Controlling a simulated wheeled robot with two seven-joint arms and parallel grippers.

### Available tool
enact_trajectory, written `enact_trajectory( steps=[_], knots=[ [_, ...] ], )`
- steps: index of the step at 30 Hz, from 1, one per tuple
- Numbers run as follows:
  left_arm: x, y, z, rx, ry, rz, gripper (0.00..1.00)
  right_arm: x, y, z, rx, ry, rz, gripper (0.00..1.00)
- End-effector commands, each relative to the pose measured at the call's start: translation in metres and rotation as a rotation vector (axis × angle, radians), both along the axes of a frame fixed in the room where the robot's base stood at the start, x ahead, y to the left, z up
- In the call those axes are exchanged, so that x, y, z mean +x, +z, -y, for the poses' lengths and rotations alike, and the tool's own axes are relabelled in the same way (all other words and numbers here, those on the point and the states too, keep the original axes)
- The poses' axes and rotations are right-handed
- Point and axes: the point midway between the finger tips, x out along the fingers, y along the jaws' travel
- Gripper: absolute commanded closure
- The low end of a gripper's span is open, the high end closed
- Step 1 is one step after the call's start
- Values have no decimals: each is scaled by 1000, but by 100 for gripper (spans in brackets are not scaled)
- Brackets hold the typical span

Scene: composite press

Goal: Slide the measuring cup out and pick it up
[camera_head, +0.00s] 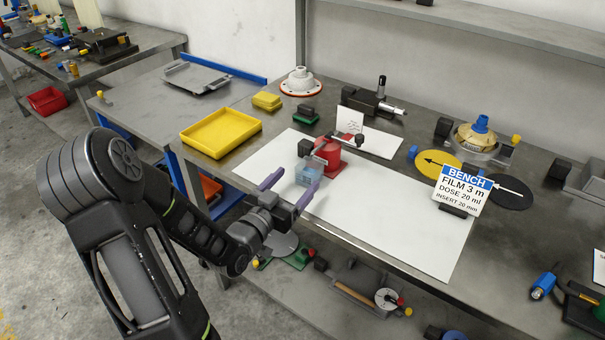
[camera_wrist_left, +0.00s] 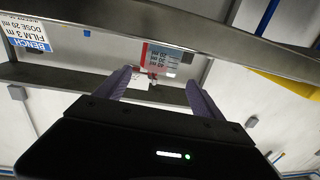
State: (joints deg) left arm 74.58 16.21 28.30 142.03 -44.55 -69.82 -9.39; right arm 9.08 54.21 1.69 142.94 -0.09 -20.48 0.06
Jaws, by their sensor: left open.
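The measuring cup (camera_head: 308,175) is a small clear bluish vessel. It stands near the front edge of a white sheet on the bench, right in front of a red stand (camera_head: 329,157) with a dark arm over it. In the left wrist view the cup (camera_wrist_left: 168,55) shows graduation marks with red behind it. My left gripper (camera_head: 299,179) has purple fingers, spread open and pointing at the cup from the front edge. The cup lies just beyond or between the fingertips (camera_wrist_left: 161,76); contact cannot be told. My right gripper is not in view.
A yellow tray (camera_head: 221,133) stands left of the white sheet (camera_head: 385,222). A bench sign (camera_head: 462,191), yellow and black discs and a brass-topped device (camera_head: 480,140) stand to the right. The sheet's middle is clear. A lower shelf with tools lies below the bench edge.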

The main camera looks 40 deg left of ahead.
Motion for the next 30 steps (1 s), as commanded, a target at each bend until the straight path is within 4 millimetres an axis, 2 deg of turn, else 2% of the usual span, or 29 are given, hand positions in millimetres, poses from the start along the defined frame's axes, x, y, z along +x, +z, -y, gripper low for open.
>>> enact_trajectory(
  steps=[14, 30],
  knots=[
    [5, 0, -1, -1, 0, -1, 22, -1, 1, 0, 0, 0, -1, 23],
    [71, 0, -7, -2, -1, 0, 22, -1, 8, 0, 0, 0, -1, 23]
  ],
)
